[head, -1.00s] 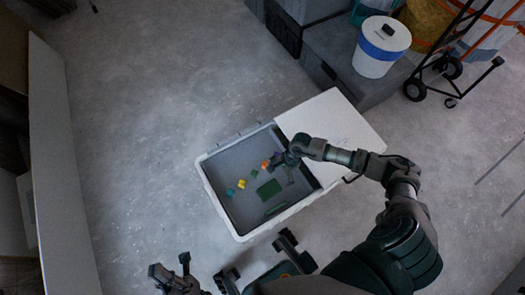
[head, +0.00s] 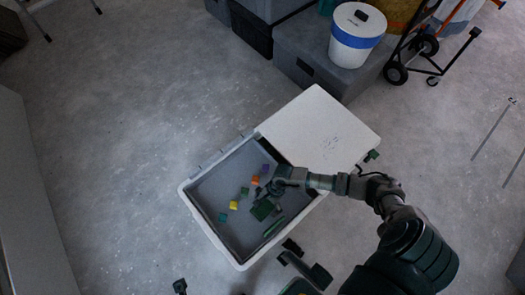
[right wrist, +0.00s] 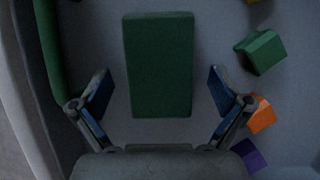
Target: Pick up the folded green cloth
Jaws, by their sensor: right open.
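The folded green cloth (head: 263,209) lies flat on the floor of the grey bin (head: 190,199), partly covered by my right gripper in the head view. It looks like a dark green rectangle in the right wrist view (right wrist: 158,60). My right gripper (head: 269,196) is inside the bin, above the cloth. In the right wrist view its open fingers (right wrist: 160,88) stand on either side of the cloth's near end, with gaps at both sides. The gripper is empty. Only a tip of my left gripper (head: 180,286) shows at the bottom edge, outside the bin.
Small blocks lie in the bin: a green block (right wrist: 261,51), an orange block (right wrist: 261,115), a purple block (right wrist: 248,155), a yellow one (head: 233,205) and a teal one (head: 222,218). A long green item (head: 273,227) lies along the bin's near wall. The white lid (head: 320,130) adjoins the bin.

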